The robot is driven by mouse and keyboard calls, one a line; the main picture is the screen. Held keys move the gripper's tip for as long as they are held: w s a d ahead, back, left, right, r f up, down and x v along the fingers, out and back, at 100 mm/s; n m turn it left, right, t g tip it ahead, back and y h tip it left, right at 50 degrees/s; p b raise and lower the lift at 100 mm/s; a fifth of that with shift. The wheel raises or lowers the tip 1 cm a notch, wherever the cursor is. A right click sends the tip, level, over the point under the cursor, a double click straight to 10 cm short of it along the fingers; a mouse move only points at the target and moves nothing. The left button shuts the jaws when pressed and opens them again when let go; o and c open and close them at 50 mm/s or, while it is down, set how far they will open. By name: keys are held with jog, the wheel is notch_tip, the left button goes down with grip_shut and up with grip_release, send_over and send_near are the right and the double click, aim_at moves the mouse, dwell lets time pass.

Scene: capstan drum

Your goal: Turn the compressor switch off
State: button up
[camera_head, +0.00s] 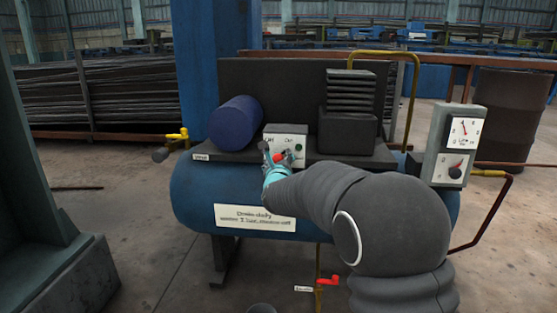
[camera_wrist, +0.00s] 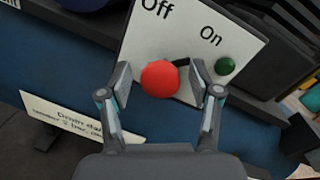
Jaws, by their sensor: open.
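The compressor switch box (camera_head: 286,133) is a pale panel marked "Off" on the left and "On" on the right, on top of the blue compressor tank (camera_head: 190,197). Its red knob (camera_wrist: 160,78) shows large in the wrist view, with a dark lever part running from it toward the "On" side. A green lamp (camera_wrist: 225,66) sits below the word "On". My gripper (camera_wrist: 158,82) is open, with one finger on each side of the red knob. The right finger is close to the lever; whether it touches I cannot tell. In the head view my gripper (camera_head: 275,158) partly covers the panel's lower left.
A blue cylinder (camera_head: 236,123) and a dark finned block (camera_head: 348,115) flank the switch box. A gauge box (camera_head: 452,145) stands at the right. A yellow-handled valve (camera_head: 177,136) is at the left, and a red-handled valve (camera_head: 328,281) is below the tank.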

jog(key=c, duration=1.1)
jog(key=shift+c, duration=0.2)
